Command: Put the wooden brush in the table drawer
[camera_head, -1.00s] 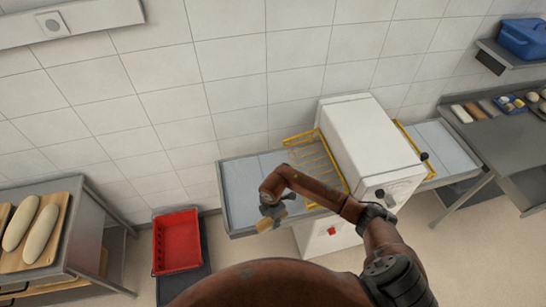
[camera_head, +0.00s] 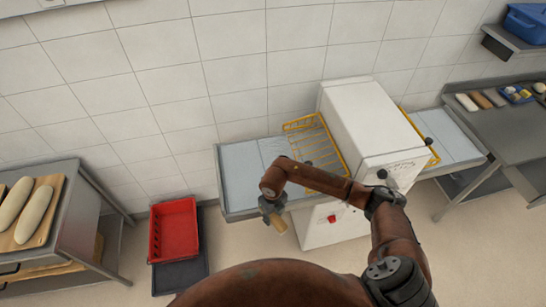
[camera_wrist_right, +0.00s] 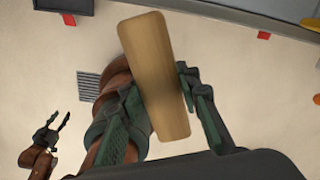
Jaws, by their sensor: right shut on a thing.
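The wooden brush (camera_wrist_right: 157,65) is a plain, light brown block in the right wrist view. My right gripper (camera_wrist_right: 158,92) is shut on it, with a green-black finger on either side. In the head view my right gripper (camera_head: 270,206) holds the brush (camera_head: 278,223) in the air, in front of the conveyor table's left end. My left gripper (camera_wrist_right: 56,128) shows small at the lower left of the wrist view, its fingers apart and empty. At the far left of the head view a steel table (camera_head: 78,215) has a dark handle on its front; I cannot tell whether a drawer there is open.
Long dough loaves lie on a wooden board (camera_head: 52,205) on the left table. A red crate (camera_head: 173,232) stands on a dark base. A white machine (camera_head: 365,130) with yellow guards sits on the conveyor table (camera_head: 232,165). A steel worktable (camera_head: 500,130) is at right.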

